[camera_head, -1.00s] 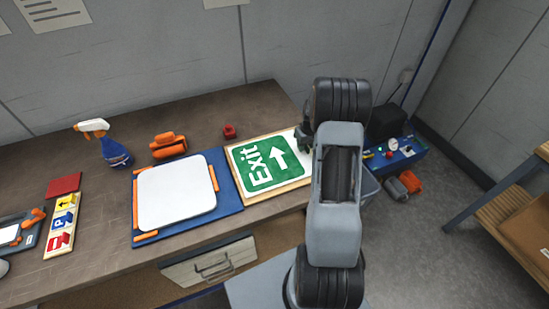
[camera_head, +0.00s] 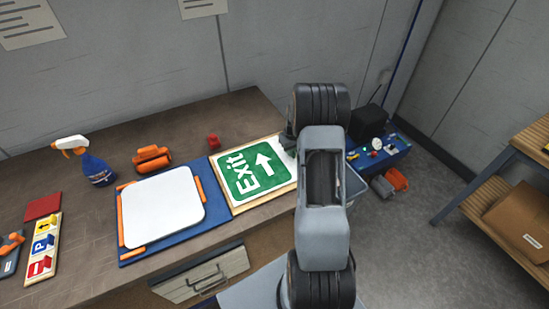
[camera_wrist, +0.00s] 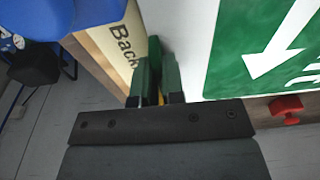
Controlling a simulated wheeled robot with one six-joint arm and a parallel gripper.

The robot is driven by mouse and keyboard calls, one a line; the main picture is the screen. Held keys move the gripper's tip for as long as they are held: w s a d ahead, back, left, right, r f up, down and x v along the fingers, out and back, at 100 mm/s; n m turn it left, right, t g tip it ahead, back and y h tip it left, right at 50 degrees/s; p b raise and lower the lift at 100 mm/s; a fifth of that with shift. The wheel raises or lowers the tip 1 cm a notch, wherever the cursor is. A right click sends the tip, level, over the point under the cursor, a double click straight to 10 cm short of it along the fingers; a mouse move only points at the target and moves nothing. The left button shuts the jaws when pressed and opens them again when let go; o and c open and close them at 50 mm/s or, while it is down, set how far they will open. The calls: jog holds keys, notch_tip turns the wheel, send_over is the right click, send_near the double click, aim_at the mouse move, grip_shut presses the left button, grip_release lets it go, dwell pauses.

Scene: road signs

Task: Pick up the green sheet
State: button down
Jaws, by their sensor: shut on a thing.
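The green sheet (camera_head: 252,180), printed with a white "Exit" and arrow, lies on a wooden-edged board (camera_head: 264,202) at the right end of the bench. Its white border reaches under my gripper (camera_head: 290,142) at the right, where the fingertips are mostly hidden by my arm. In the wrist view my gripper (camera_wrist: 157,80) is shut at the edge of the sheet, on a small dark green piece that seems to belong to it. The green sheet (camera_wrist: 250,45) fills the upper right there, and the board beside it (camera_wrist: 120,45) shows the lettering "Back".
A white plate (camera_head: 160,208) on a blue board (camera_head: 215,222) lies left of the sheet. A small red block (camera_head: 213,141), an orange tool (camera_head: 152,158) and a spray bottle (camera_head: 92,165) stand behind. A blue box (camera_head: 385,150) stands right of my arm.

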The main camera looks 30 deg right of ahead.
jog(key=shift+r, duration=0.15)
jog(key=shift+r, duration=0.25)
notch_tip(320, 180, up, 2)
jog(key=shift+r+b, duration=0.1)
jog(key=shift+b, duration=0.2)
jog(key=s+a+r, duration=0.8)
jog(key=a+r, duration=0.3)
jog(key=r, duration=0.2)
jog(key=shift+s+r+b, duration=0.25)
jog(key=shift+r+b, duration=0.05)
jog(key=shift+b, duration=0.1)
dwell(0.6)
